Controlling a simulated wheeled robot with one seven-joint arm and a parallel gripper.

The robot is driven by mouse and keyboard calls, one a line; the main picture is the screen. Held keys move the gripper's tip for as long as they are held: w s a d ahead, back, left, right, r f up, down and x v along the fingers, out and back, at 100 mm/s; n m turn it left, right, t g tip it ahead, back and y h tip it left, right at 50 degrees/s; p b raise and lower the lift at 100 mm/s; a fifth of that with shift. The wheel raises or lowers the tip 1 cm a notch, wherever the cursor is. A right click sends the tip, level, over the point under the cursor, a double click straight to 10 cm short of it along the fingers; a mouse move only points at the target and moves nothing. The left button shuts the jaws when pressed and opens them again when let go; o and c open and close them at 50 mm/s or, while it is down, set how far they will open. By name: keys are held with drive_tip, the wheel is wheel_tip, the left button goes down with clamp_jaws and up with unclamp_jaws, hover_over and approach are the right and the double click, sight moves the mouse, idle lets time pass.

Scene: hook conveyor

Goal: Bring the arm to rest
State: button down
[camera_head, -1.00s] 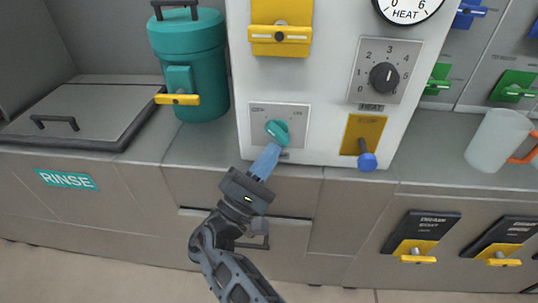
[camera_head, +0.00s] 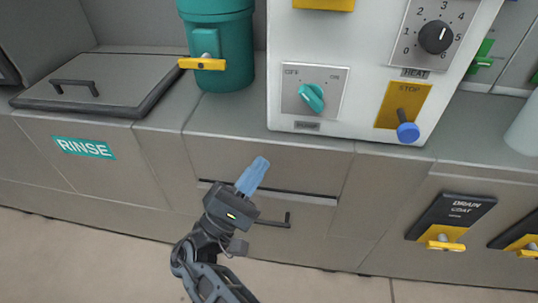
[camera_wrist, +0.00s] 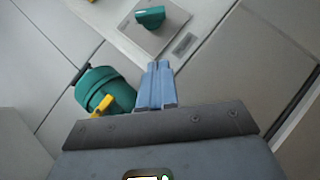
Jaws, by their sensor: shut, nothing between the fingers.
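My gripper (camera_head: 253,176) has blue fingers closed together with nothing between them. In the head view it hangs in front of the drawer front, below and left of the white control panel (camera_head: 365,121), touching nothing that I can see. The wrist view also shows the shut fingers (camera_wrist: 157,80) at the middle. A teal knob (camera_head: 312,97) on a grey plate marked OFF and ON sits on the panel above and right of the gripper, apart from it. The knob also shows at the top of the wrist view (camera_wrist: 150,16).
A teal canister (camera_head: 225,60) with a yellow handle stands left of the panel. A RINSE lid (camera_head: 100,85) lies farther left. A drawer handle (camera_head: 272,222) is close beside my gripper. A blue STOP lever (camera_head: 408,132) sticks out at right. Open floor lies below.

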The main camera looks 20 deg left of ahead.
drive_tip(key=shift+s+a+f, duration=0.15)
drive_tip(key=shift+s+f, duration=0.05)
drive_tip(key=shift+s, duration=0.15)
idle(0.3)
drive_tip(key=s+d+f+m+g+y+p, duration=0.1)
drive_tip(key=s+d+f+g+y+p, duration=0.25)
drive_tip(key=d+f, duration=0.6)
drive_tip(key=s+d+f+m+g+y+b, duration=0.15)
drive_tip(key=s+d+f+g, duration=0.45)
drive_tip(key=f, duration=0.6)
drive_tip(key=s+d+f+m+g+y+p, duration=0.2)
drive_tip(key=s+d+f+m+g+y, duration=0.1)
drive_tip(key=s+d, duration=0.4)
drive_tip(key=s+d+r+m+y+p, duration=0.25)
drive_tip(key=s+d+r+m, duration=0.4)
drive_tip(key=s+r, duration=0.4)
drive_tip(key=s+d+r+m+t, duration=0.1)
drive_tip(key=s+d+r+m, duration=0.1)
drive_tip(key=r, duration=0.6)
drive_tip(key=s+d+r+m+t+h+p, duration=0.1)
drive_tip(key=d+r+m, duration=0.3)
drive_tip(key=r, duration=0.4)
drive_tip(key=s+d+r+m+t+p, duration=0.1)
drive_tip(key=s+d+r+m+t, duration=0.1)
drive_tip(key=r, duration=0.6)
drive_tip(key=shift+s+d+r+m+t+h, duration=0.25)
drive_tip(key=shift+s+d+m+t+h, duration=0.1)
drive_tip(key=shift+s+d+m, duration=0.45)
